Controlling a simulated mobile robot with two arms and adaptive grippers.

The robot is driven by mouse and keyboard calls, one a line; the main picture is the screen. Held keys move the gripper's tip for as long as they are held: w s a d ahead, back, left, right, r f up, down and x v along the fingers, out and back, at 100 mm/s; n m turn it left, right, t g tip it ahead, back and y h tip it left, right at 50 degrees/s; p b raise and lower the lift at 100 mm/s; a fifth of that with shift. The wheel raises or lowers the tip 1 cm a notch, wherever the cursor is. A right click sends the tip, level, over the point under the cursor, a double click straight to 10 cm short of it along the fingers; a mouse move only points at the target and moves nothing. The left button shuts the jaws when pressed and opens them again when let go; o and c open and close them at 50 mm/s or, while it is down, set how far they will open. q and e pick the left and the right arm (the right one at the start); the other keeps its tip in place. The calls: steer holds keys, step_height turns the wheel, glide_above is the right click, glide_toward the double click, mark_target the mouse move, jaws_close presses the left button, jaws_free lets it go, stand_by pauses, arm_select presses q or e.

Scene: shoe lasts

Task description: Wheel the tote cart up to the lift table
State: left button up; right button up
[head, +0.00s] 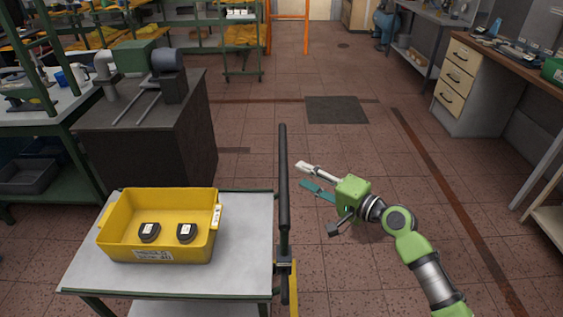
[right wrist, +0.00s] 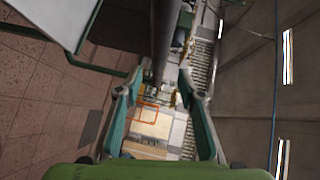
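The tote cart (head: 245,255) stands at the lower left in the head view, with a pale grey top and green frame. A yellow tote (head: 180,249) sits on it, holding two dark rounded pieces with white labels. The cart's black handle bar (head: 284,180) runs along its right side. My right gripper (head: 301,175) is just right of the bar, open, its fingers pointing at it. In the right wrist view the bar (right wrist: 165,38) shows ahead between the spread fingertips (right wrist: 160,78); I cannot tell if they touch. My left gripper is out of view. I cannot make out a lift table.
A dark machine cabinet (head: 150,140) stands just behind the cart. A green-framed bench (head: 45,125) is at left, and a drawer workbench (head: 480,85) at right. A dark mat (head: 336,110) lies on the tiled floor. The central aisle is clear.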

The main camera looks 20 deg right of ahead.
mark_target(282, 165)
steer(key=p+x, duration=0.1)
steer(key=x, duration=0.8)
steer(key=shift+w+a+f, duration=0.1)
steer(key=shift+w+a, duration=0.05)
steer(key=shift+w, duration=0.05)
jaws_close()
